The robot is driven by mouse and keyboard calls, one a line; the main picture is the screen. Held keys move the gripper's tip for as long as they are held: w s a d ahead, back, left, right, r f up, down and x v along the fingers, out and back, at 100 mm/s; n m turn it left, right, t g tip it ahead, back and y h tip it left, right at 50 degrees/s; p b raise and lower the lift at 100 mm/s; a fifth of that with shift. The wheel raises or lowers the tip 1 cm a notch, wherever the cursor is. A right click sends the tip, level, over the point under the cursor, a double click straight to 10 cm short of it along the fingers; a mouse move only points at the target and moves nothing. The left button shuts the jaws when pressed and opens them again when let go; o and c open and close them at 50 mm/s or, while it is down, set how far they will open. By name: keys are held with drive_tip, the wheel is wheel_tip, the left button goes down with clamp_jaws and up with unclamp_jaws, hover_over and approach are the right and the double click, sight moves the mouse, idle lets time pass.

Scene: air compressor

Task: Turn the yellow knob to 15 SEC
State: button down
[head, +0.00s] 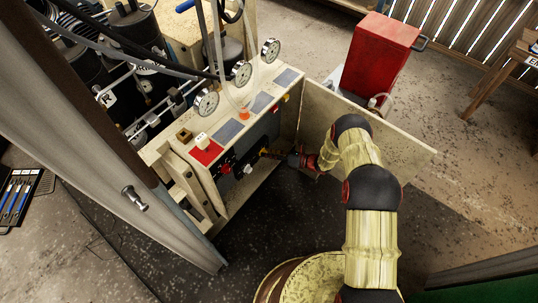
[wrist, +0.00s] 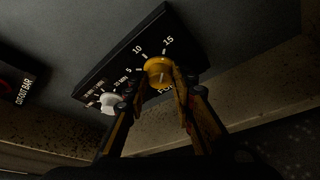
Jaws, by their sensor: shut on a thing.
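The yellow knob (wrist: 158,70) sits on a black label plate in the wrist view. The numbers 5, 10 and 15 are printed around its far side, with 15 at the upper right. A thin pale line shows on the knob's face, but I cannot tell surely which number it marks. My gripper (wrist: 163,88) is closed around the knob, one finger on its left and one on its right.
A white knob (wrist: 108,102) is left of the yellow one on the same plate. The compressor panel (head: 235,135) has gauges above it. An open panel door (head: 400,150) stands close to my arm, with a red cabinet (head: 380,55) behind it.

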idle(0.3)
drive_tip(key=c, duration=1.5)
unclamp_jaws()
drive_tip(key=v, duration=1.2)
drive_tip(key=shift+w+f, duration=0.1)
